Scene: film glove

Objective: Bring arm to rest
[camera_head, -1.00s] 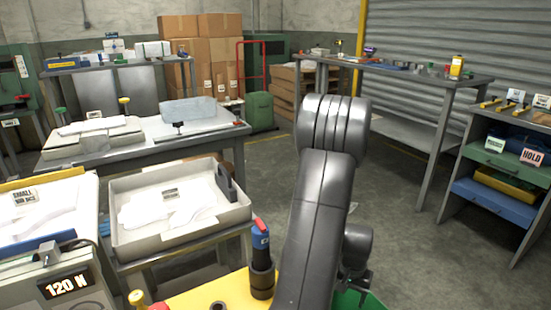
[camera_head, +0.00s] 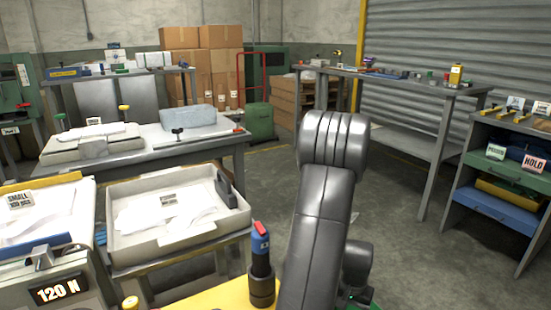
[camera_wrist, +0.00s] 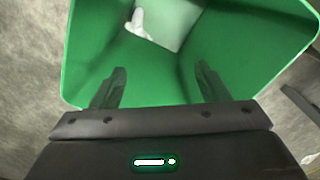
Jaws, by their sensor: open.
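My gripper (camera_wrist: 160,88) shows in the wrist view with its two dark fingers spread wide apart and nothing between them. It is above a green bin (camera_wrist: 240,45) whose open top faces the camera. A white, glove-like piece (camera_wrist: 138,24) lies on the pale bottom inside the bin. In the head view my dark arm rises in the middle of the picture and hides part of the floor. The gripper itself is hidden or cut off at the bottom there.
A grey tray (camera_head: 235,220) with white film-like pieces stands at left. A machine reading 120 N (camera_head: 58,291) is at lower left. A blue-and-red tool stands in a dark holder (camera_head: 262,291) beside my arm. A long bench (camera_head: 400,77) and a HOLD rack (camera_head: 533,163) are at right. Open floor (camera_head: 405,215) lies between.

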